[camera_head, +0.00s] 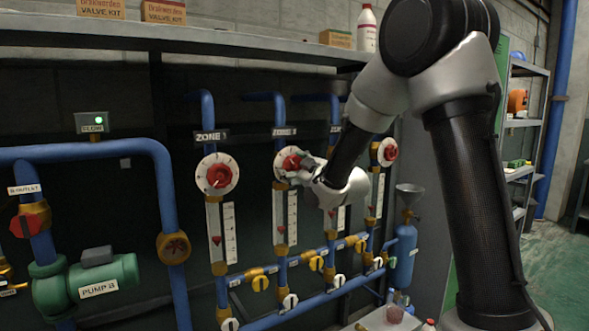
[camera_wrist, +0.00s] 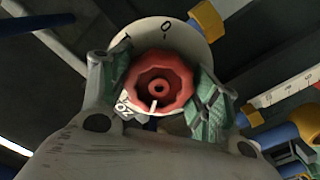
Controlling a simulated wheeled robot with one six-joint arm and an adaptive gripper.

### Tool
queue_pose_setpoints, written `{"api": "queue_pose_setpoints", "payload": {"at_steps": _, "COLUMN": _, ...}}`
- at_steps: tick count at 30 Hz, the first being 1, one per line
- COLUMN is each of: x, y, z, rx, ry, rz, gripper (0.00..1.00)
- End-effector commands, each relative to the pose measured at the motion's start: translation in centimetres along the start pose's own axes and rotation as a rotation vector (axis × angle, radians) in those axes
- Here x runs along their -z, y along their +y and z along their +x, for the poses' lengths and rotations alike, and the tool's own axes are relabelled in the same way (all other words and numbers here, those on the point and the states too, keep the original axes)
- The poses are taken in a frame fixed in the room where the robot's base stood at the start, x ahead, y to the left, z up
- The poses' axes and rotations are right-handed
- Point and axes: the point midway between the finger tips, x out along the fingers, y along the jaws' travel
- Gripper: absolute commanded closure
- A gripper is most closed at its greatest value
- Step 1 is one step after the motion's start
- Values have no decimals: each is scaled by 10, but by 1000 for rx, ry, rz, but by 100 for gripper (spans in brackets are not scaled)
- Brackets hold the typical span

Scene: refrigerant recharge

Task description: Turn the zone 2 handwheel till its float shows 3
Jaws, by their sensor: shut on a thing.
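The zone 2 handwheel (camera_head: 290,162) is a red knob on a white dial, second from the left on the pipe wall. In the wrist view the red handwheel (camera_wrist: 158,80) is lobed, with a white pointer mark at its lower edge. Its white dial (camera_wrist: 165,36) shows a 0 at the top. My gripper (camera_head: 301,172) is shut on the handwheel, with one finger (camera_wrist: 101,88) on each side of it. Below the dial, the zone 2 sight tube (camera_head: 280,207) has a reddish float (camera_head: 281,230) low in it, beside a white scale (camera_head: 292,217). The scale numbers are too small to read.
The zone 1 handwheel (camera_head: 217,175) is to the left, and another red handwheel (camera_head: 388,152) is to the right, beyond my arm. Yellow and white valves line the blue pipes below. A shelf (camera_head: 210,38) overhangs the wall. My arm hides part of the third column.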

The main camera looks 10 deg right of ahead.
Motion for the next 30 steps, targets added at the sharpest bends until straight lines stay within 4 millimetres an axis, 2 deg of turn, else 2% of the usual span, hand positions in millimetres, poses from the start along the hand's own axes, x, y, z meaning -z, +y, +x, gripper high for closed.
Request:
{"api": "queue_pose_setpoints", "payload": {"at_steps": 13, "x": -1, "y": 0, "z": 0, "rx": 1, "ry": -2, "rz": -282, "gripper": 63}}
{"api": "queue_pose_setpoints", "payload": {"at_steps": 30, "x": -1, "y": 0, "z": 0, "rx": 2, "ry": -2, "rz": -349, "gripper": 63}}
